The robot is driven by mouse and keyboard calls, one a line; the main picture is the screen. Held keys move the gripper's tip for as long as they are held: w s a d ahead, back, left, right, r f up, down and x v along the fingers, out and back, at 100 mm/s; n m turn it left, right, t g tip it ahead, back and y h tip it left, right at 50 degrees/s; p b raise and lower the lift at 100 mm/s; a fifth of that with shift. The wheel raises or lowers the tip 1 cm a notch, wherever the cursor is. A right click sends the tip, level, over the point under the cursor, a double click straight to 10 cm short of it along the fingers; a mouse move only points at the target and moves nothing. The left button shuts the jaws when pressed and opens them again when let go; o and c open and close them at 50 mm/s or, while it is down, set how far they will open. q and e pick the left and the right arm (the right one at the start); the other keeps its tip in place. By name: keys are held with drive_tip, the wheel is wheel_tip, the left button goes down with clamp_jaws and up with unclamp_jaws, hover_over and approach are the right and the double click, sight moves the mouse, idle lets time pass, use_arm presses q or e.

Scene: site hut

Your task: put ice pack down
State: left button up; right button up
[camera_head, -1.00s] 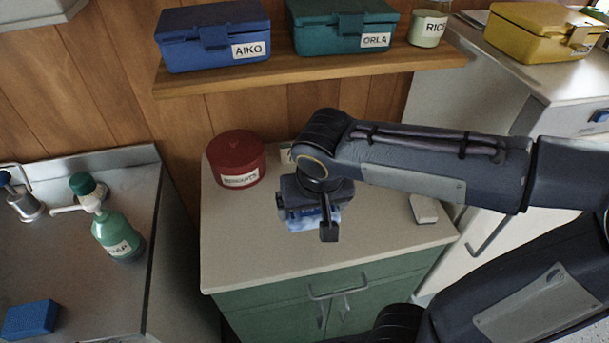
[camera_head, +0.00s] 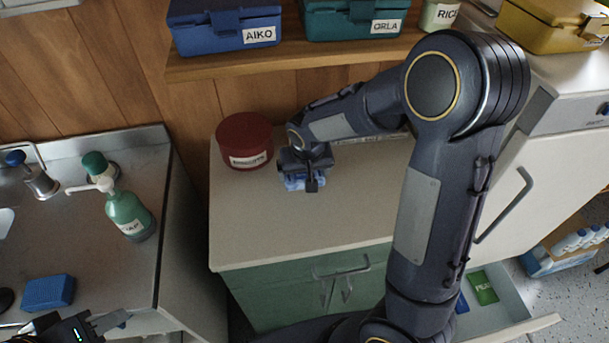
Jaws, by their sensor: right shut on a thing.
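The ice pack (camera_head: 296,186) is a small light-blue piece, mostly hidden under my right gripper (camera_head: 308,184). That gripper is shut on it, pointing down over the back part of the cream counter (camera_head: 290,235). I cannot tell whether the ice pack touches the counter. The round red tin (camera_head: 245,137) stands just left of the gripper, with a small gap. My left gripper (camera_head: 70,326) is partly in view at the bottom left edge, below the blue sponge; its jaw opening is not clear.
A shelf (camera_head: 290,60) above holds a blue box (camera_head: 225,30), a green box (camera_head: 350,20) and a jar. A soap bottle (camera_head: 128,213) and blue sponge (camera_head: 48,292) stand by the sink. An open drawer (camera_head: 510,300) holding packets is at lower right. The counter's front is clear.

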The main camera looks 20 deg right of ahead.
drive_tip(key=shift+f, duration=0.85)
drive_tip(key=shift+f, duration=0.25)
drive_tip(key=o, duration=0.9)
drive_tip(key=shift+r, duration=0.1)
drive_tip(key=shift+c, duration=0.2)
